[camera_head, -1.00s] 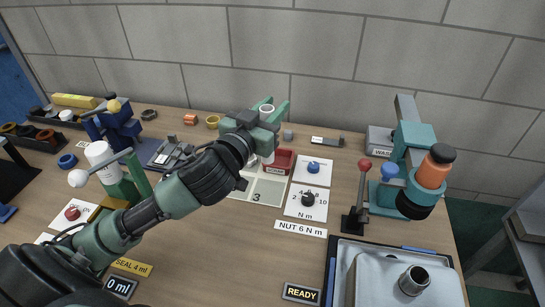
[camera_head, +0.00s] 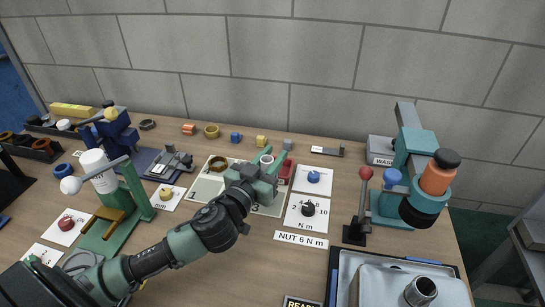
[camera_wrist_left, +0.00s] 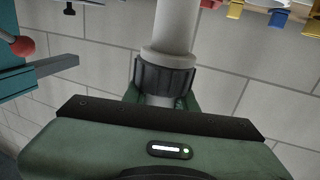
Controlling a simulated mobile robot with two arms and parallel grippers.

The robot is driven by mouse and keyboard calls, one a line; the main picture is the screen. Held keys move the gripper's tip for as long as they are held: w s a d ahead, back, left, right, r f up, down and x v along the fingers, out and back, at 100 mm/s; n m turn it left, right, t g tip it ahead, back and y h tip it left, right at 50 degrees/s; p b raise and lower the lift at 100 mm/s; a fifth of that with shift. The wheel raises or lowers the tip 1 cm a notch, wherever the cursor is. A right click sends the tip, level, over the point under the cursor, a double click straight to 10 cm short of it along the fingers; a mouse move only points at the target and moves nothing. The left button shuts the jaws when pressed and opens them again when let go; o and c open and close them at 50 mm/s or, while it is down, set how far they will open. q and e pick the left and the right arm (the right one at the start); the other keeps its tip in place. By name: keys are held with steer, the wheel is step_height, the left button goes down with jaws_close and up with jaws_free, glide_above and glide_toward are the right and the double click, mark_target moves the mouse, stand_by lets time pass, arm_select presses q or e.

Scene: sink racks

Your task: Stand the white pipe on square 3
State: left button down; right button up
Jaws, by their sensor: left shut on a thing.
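My left gripper (camera_head: 265,168) is shut on the white pipe (camera_head: 267,159), which stands roughly upright between the green fingers. In the head view only the pipe's top end shows; the gripper hides its lower part. In the left wrist view the white pipe (camera_wrist_left: 177,25) has a dark ribbed collar (camera_wrist_left: 165,76) close to the fingers. The pale mat with the squares (camera_head: 203,190) lies under and around the gripper. I cannot tell whether the pipe's foot touches the mat. My right gripper is not in view.
A brown ring (camera_head: 218,164) lies on the mat's back left part. A black dial (camera_head: 308,208) on a card and a red-knobbed lever (camera_head: 365,174) stand to the right. A green stand (camera_head: 128,190) is at left.

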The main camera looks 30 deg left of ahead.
arm_select(q)
steer(key=shift+f, duration=0.1)
steer(key=c, duration=1.1)
jaws_free()
steer(key=shift+s, duration=0.1)
steer(key=shift+s+b, duration=1)
steer(key=shift+s, duration=4.9)
